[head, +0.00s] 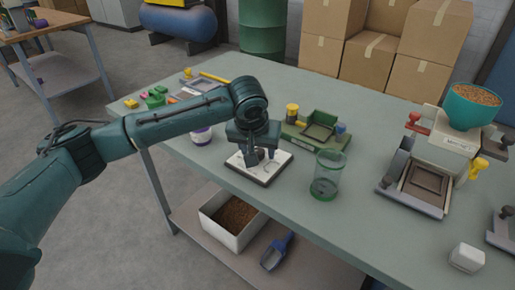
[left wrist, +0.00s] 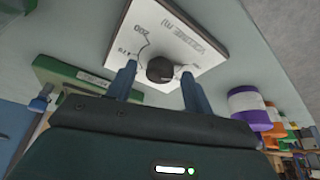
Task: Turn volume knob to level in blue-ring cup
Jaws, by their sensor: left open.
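The volume knob (left wrist: 160,70) is a dark round knob on a white panel (left wrist: 190,30) with a printed scale, "200" and "VOLUME" lettering. In the head view the panel (head: 281,165) lies near the table's front edge. My left gripper (head: 261,157) is over the panel and hides part of the knob. In the left wrist view the open fingers (left wrist: 158,72) stand on either side of the knob; I cannot tell whether they touch it. A clear cup (head: 329,170) with green at its base stands right of the panel. I cannot make out a blue-ring cup. My right gripper is not in view.
A green fixture (head: 300,138) is behind the panel. A filler machine with a teal bowl of grain (head: 474,105) is at the right. A grain bin (head: 228,235) and blue scoop (head: 277,250) are on the lower shelf.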

